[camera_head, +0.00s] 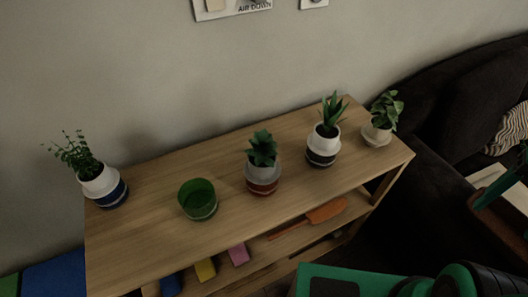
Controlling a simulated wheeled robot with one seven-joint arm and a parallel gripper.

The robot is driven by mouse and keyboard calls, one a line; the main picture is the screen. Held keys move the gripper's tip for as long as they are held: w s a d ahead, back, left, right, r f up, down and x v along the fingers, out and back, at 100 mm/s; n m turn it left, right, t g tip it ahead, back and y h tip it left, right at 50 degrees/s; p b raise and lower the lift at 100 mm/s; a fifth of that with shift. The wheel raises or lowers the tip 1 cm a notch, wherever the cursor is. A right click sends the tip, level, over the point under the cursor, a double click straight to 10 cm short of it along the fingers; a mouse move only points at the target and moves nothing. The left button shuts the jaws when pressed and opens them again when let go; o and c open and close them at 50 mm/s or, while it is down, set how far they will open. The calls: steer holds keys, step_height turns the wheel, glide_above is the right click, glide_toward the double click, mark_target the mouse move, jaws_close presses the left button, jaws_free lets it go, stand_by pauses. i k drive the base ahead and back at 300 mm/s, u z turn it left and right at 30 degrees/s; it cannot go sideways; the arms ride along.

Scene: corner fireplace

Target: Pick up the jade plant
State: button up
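Several potted plants stand upright on a wooden shelf unit's top (150,240), and I cannot tell for sure which is the jade plant. A plant with small leaves on thin stems (77,155), in a white and blue pot (106,187), is at the left end. A dark green succulent (262,149) in a white and reddish-brown pot (262,182) is near the middle. A spiky plant (331,111) in a white and black pot is right of it. A leafy plant (386,108) in a white pot is at the right end.
An empty-looking green glass (198,200) stands between the left and middle plants. The lower shelf holds an orange paddle-like object (326,211) and colored blocks (205,269). A dark sofa (450,120) is at right. Green and black parts of mine fill the bottom right.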

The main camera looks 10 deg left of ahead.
mark_target(262, 167)
steer(key=u, duration=0.05)
steer(key=k, duration=1)
steer(key=u, duration=0.5)
steer(key=k, duration=0.5)
steer(key=u, duration=0.6)
steer(key=i, duration=0.5)
